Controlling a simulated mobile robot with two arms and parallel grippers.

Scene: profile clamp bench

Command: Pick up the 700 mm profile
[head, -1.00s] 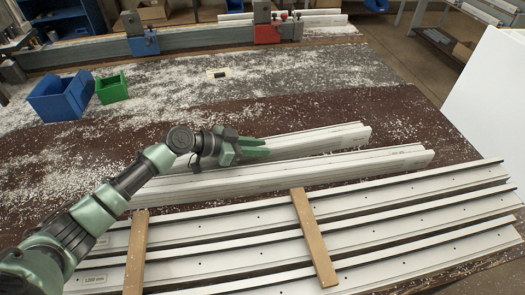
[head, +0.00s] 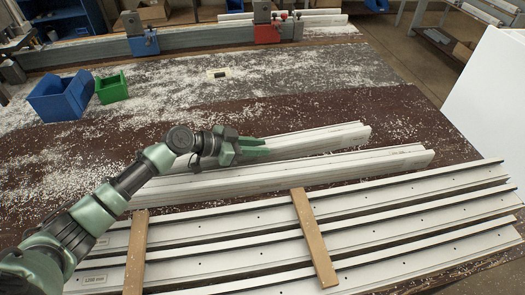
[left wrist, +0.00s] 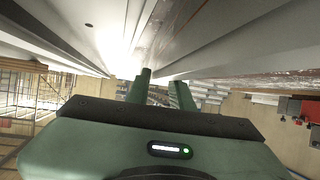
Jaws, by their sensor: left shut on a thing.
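A shorter white profile (head: 325,137) lies at the back of the near profiles on the brown bench; no length label on it is readable. My left gripper (head: 258,147) reaches over it from the left, with its green fingers closed on its upper edge. The gripper hides part of the profile's left half. In the left wrist view the two green fingers (left wrist: 163,88) point away from the camera with a narrow gap, and long pale profile faces (left wrist: 230,35) fill the upper part. The exact contact is hard to see there. My right gripper is not in view.
A longer white profile (head: 340,168) lies just in front. Nearer still, several long profiles rest with wooden strips (head: 315,240) across them. A blue bin (head: 65,97) and green bin (head: 112,88) stand back left. Blue (head: 143,42) and red (head: 267,32) clamps are behind.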

